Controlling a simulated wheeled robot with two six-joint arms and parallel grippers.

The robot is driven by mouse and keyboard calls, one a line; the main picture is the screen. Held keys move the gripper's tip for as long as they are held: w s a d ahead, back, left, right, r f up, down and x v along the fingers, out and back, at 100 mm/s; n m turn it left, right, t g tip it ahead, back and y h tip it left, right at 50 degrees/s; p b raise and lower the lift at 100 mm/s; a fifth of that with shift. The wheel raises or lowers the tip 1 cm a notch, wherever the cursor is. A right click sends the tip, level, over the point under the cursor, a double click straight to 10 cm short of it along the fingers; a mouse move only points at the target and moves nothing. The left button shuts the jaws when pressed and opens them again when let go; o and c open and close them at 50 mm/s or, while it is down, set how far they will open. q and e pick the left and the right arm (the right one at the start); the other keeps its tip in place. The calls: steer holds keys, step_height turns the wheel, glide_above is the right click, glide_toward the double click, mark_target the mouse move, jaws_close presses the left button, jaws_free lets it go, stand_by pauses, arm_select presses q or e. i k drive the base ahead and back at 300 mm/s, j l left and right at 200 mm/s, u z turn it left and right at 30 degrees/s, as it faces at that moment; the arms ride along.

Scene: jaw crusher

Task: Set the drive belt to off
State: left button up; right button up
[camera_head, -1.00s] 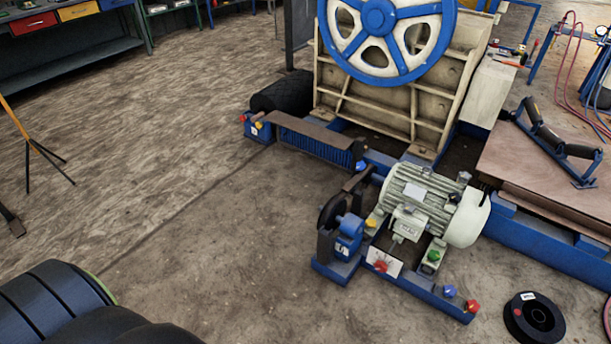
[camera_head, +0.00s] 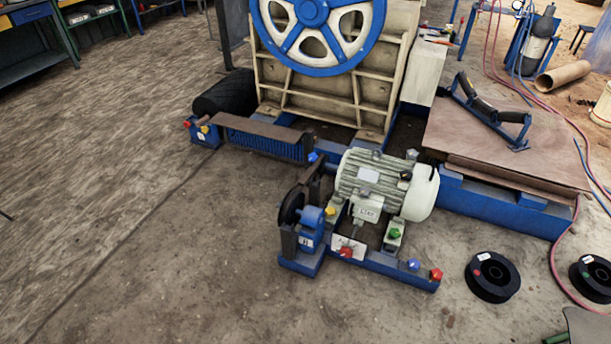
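The jaw crusher (camera_head: 335,85) with its blue and white flywheel (camera_head: 316,36) stands at the top middle. In front of it is a blue frame with a pale green motor (camera_head: 371,184) and a small dark pulley (camera_head: 291,206) on its left. A white plate with a red knob (camera_head: 346,252) sits at the front of this frame. Several coloured knobs show along the frame, including a green one (camera_head: 394,233) and a red one (camera_head: 436,274). I cannot tell which of them sets the drive belt, nor read its position. Neither gripper is in view.
A brown plate on a blue base (camera_head: 500,150) carries a roller bracket on the right. Two black spools (camera_head: 492,277) (camera_head: 594,279) lie on the floor at lower right, near a red hose. The floor at left and front is clear.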

mark_target(306, 177)
steer(key=i+l, duration=0.25)
steer(key=i, duration=0.25)
steer(key=i+l+z, duration=0.1)
steer(key=i+l, duration=0.2)
steer(key=i, duration=0.25)
steer(key=i+l, duration=0.2)
steer(key=i, duration=0.3)
steer(key=i+l, duration=0.25)
steer(key=i, duration=0.3)
steer(key=z, duration=0.05)
